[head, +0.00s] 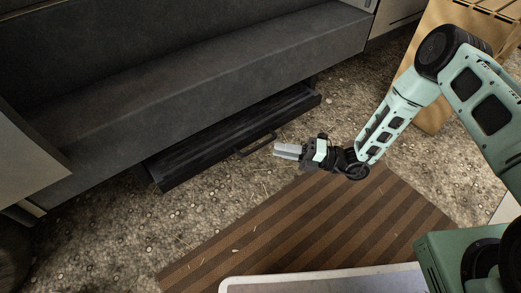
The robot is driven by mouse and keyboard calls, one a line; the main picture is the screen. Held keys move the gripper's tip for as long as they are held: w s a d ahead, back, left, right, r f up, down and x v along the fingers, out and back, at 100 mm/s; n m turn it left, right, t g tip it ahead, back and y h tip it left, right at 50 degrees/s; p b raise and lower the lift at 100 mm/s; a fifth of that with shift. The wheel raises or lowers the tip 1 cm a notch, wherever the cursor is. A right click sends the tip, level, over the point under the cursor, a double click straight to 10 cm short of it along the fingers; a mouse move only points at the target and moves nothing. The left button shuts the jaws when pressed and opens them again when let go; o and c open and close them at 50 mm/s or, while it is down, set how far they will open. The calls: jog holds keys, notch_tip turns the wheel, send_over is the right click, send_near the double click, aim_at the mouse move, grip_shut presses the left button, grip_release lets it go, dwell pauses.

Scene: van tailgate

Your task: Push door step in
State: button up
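The door step (225,138) is a long black pull-out tread with a dark loop handle on its front edge. It sticks out from under the dark grey sill, low over the gravel ground. My gripper (277,150) is at the end of the mint-green arm, just right of the handle (256,145), with its grey fingers pointing left toward it. A small gap seems to lie between the fingertips and the handle. The fingers look close together, but from this angle I cannot tell whether they are fully shut. Nothing shows between them.
A brown striped mat (320,225) lies on the gravel (215,215) in front of the step. A wooden crate-like piece (435,115) stands at the upper right behind my arm. A grey panel (25,155) is at the left. The gravel between step and mat is clear.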

aim_at(259, 145)
jog(key=b+x, duration=0.2)
jog(key=x, duration=0.5)
jog(key=shift+b, duration=0.4)
grip_shut()
